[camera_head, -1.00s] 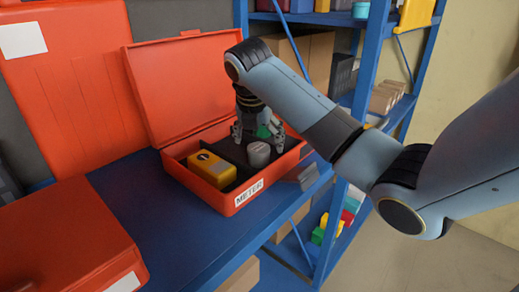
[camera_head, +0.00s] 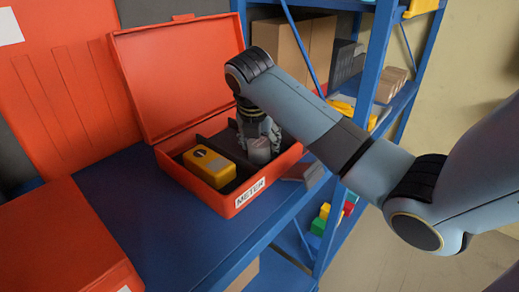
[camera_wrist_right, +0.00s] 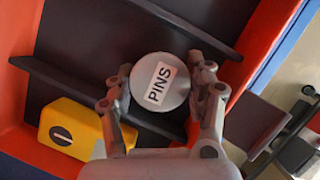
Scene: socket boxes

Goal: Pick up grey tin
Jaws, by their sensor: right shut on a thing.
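The grey tin (camera_head: 259,151) stands in the right part of the open red box (camera_head: 225,205) labelled METER. In the right wrist view the tin (camera_wrist_right: 160,82) shows its round lid with a white PINS label. My right gripper (camera_head: 260,140) reaches down into the box from above. Its fingers sit on either side of the tin, shut on it, and they also show in the right wrist view (camera_wrist_right: 162,98). The tin's lower part is hidden by the box wall and the fingers. My left gripper is not in view.
A yellow meter (camera_head: 208,166) lies in the box beside the tin, with dark dividers (camera_wrist_right: 110,97) between compartments. The raised red lid (camera_head: 180,80) stands behind. Another red case (camera_head: 65,240) is at the lower left of the blue shelf (camera_head: 170,215).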

